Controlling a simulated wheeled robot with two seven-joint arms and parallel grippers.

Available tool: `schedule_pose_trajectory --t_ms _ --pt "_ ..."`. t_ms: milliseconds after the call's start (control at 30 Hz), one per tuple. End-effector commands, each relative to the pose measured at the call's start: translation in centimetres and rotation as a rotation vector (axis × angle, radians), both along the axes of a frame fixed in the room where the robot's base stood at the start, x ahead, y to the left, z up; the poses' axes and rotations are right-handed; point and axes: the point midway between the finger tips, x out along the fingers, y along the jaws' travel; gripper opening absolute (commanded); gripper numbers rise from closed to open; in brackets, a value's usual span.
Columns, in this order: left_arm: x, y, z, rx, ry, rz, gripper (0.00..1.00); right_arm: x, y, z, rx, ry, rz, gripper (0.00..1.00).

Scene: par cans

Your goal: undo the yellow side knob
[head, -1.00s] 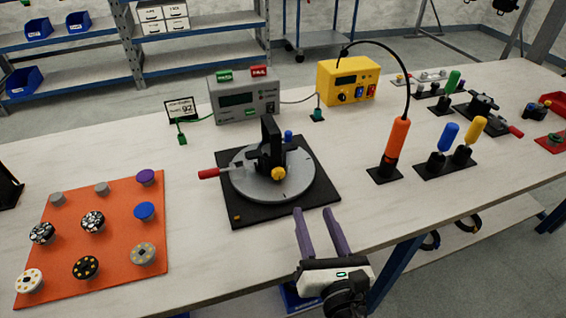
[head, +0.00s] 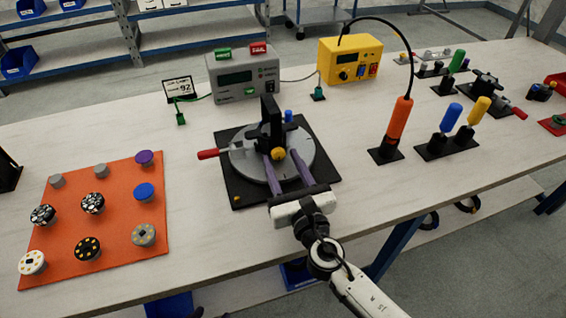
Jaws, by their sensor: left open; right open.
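The yellow side knob (head: 278,154) sits on the near side of a black upright clamp (head: 269,125). The clamp stands on a round grey turntable (head: 242,171) on a black base plate. My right gripper (head: 283,158) reaches in from the lower right with its two purple fingers open. In the picture, the fingers lie on either side of the knob, with their tips close to it. I cannot tell whether either finger touches it. My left gripper is not in view.
A red-tipped lever (head: 208,154) sticks out left of the turntable and a blue knob (head: 288,116) stands behind. An orange mat (head: 65,240) with several knobs lies left. An orange-handled tool (head: 397,125) stands right. A grey box (head: 226,80) and yellow box (head: 333,58) stand behind.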

Motion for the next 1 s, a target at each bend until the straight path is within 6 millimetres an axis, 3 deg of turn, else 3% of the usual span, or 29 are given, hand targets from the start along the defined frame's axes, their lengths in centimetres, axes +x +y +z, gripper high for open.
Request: schedule_pose_trajectory --t_ms 167,433,533,800,1000 --pt "0.4 0.0 0.2 0.000 -0.008 0.000 0.43 0.0 0.0 0.0 0.001 0.000 0.000 0.43" --pt "0.7 0.1 0.4 0.001 -0.013 0.000 0.43 0.0 0.0 0.0 0.001 0.000 0.000 0.02" --pt "0.7 0.1 0.8 0.001 -0.013 0.000 0.43 0.0 0.0 0.2 -0.035 -0.010 0.000 0.01" --pt "0.5 0.2 2.9 0.000 -0.013 0.004 0.43 0.0 0.0 0.2 -0.340 -0.108 0.000 0.01" --pt "0.3 0.2 2.5 0.000 -0.008 0.005 0.43 -0.1 0.0 -0.1 -0.358 -0.115 -0.001 0.01"
